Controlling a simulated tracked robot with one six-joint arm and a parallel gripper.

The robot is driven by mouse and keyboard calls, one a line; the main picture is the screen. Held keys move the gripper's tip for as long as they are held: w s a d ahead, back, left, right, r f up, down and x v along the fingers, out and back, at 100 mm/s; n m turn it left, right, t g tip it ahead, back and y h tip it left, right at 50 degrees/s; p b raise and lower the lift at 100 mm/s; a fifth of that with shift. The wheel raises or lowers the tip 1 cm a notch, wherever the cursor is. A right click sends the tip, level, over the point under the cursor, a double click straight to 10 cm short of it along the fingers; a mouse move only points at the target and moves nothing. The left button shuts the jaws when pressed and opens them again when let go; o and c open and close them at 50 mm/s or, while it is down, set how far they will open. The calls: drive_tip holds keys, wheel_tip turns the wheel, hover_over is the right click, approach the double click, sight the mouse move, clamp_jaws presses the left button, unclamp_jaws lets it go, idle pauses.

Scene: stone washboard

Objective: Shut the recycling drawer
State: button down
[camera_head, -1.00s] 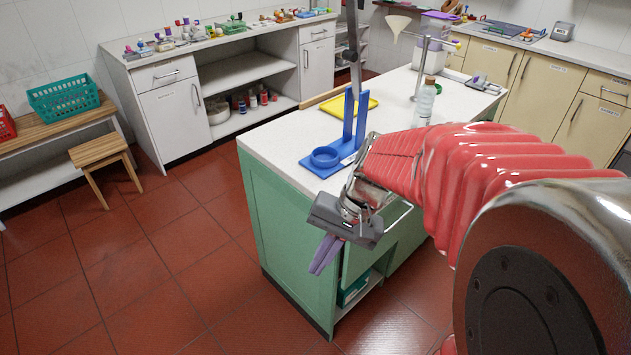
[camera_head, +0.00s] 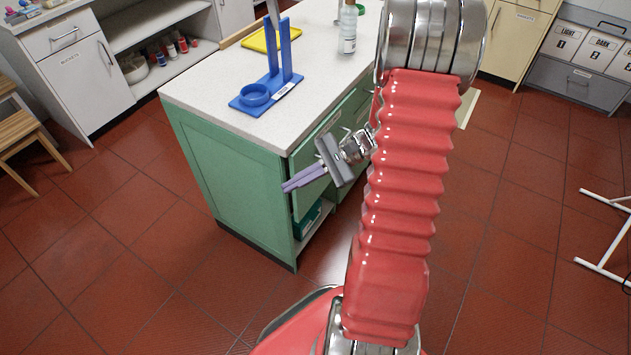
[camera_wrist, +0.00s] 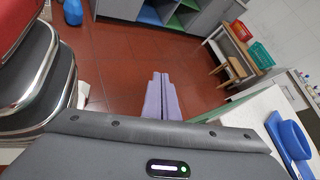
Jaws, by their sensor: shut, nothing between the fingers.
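My gripper (camera_head: 287,188) is in front of the near right corner of the green island (camera_head: 228,172), pointing left. Its two purple fingers are together and empty; they also show in the wrist view (camera_wrist: 160,80), over red floor. A green drawer front (camera_head: 312,150) shows on the island's right side, behind my gripper and partly hidden by it. I cannot tell how far out it stands, or whether contact is made. No label naming a recycling drawer can be read. My red arm hides much of the island's right side.
The white island top (camera_head: 205,88) carries a blue stand (camera_head: 268,92), a yellow tray (camera_head: 270,39) and a bottle (camera_head: 348,30). A teal box (camera_head: 307,220) sits on the lower shelf. Grey bins (camera_head: 578,83) stand far right, with a white frame (camera_head: 605,265) nearer.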

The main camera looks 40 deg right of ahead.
drive_tip(key=s+d+f+m+t+h, duration=0.2)
drive_tip(key=d+f+m+t, duration=0.4)
drive_tip(key=d+f, duration=0.3)
drive_tip(key=s+d+f+m+t+h, duration=0.2)
drive_tip(key=d+f+m+t+h, duration=0.1)
drive_tip(key=d+f+m+t, duration=0.3)
drive_tip(key=d+f+m, duration=0.2)
drive_tip(key=d+f, duration=0.1)
drive_tip(key=shift+s+d+m+h, duration=0.25)
drive_tip(key=shift+s+m+h, duration=0.05)
drive_tip(key=shift+s+m, duration=0.1)
drive_tip(key=shift+w, duration=0.15)
drive_tip(key=x, duration=1.3)
drive_tip(key=shift+w+a, duration=0.25)
drive_tip(key=shift+w, duration=0.1)
drive_tip(key=shift+r, duration=0.15)
